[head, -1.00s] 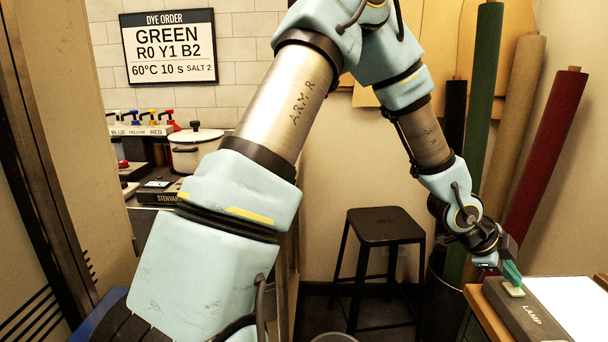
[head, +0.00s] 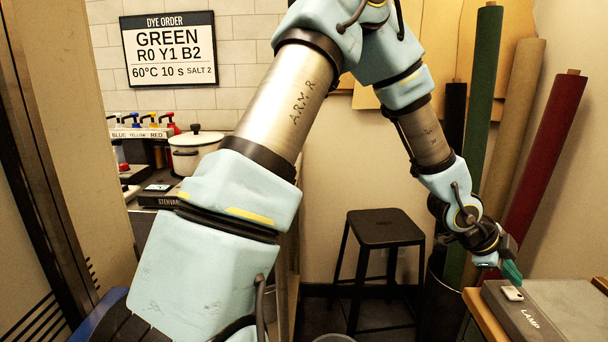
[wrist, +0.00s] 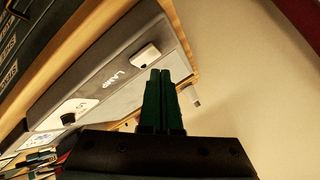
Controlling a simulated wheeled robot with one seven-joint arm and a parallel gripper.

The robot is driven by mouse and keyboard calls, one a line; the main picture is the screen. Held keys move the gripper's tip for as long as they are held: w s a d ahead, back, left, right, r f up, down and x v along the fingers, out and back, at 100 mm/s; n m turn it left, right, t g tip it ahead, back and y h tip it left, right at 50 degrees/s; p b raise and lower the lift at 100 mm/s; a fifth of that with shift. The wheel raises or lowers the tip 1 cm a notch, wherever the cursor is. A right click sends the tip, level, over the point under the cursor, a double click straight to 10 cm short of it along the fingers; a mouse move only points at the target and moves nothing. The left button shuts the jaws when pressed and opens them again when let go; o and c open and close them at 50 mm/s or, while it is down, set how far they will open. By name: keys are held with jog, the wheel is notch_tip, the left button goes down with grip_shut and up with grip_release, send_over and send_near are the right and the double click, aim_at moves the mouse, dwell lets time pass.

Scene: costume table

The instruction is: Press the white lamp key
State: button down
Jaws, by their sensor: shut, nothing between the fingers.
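The white lamp key (head: 512,293) sits on the dark lamp box (head: 525,312), beside the printed word LAMP. It also shows in the wrist view (wrist: 146,56), just left of my fingertips. My gripper (head: 513,272) points down from the right end of my arm, with its green fingers just above the key. In the wrist view the two green fingers (wrist: 160,76) are together, with nothing between them. A small gap seems to part them from the key. The panel (head: 575,300) beside the lamp box is dim grey.
A black stool (head: 385,228) stands left of the lamp's wooden table (head: 484,310). Green, tan and red rolls (head: 545,165) lean behind my gripper. A pot (head: 190,150) and dye bottles stand at the far left. A black knob (wrist: 68,119) shows in the wrist view.

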aim_at(506, 291)
jog(key=shift+r, duration=0.1)
notch_tip(506, 291, up, 6)
jog(key=p, duration=0.5)
dwell(0.4)
jog(key=w+a+n+t+y, duration=0.15)
jog(key=w+a+n, duration=0.25)
jog(key=a, duration=0.5)
jog(key=w+a+n+t+y, duration=0.1)
jog(key=w+a+n+y, duration=0.3)
jog(key=a, duration=0.6)
jog(key=w+a+n+t+y, duration=0.1)
jog(key=w+a+n, duration=0.35)
jog(key=a, duration=0.45)
jog(key=s+a+r+n+g+y, duration=0.1)
jog(key=s+a+n, duration=0.3)
jog(key=a, duration=0.6)
jog(key=s+a+r+n+g+y, duration=0.1)
jog(key=s+a+n, duration=0.3)
jog(key=a+n, duration=0.5)
jog(key=shift+s+a+r, duration=0.4)
jog(key=shift+a+r, duration=0.05)
jog(key=shift+r, duration=0.3)
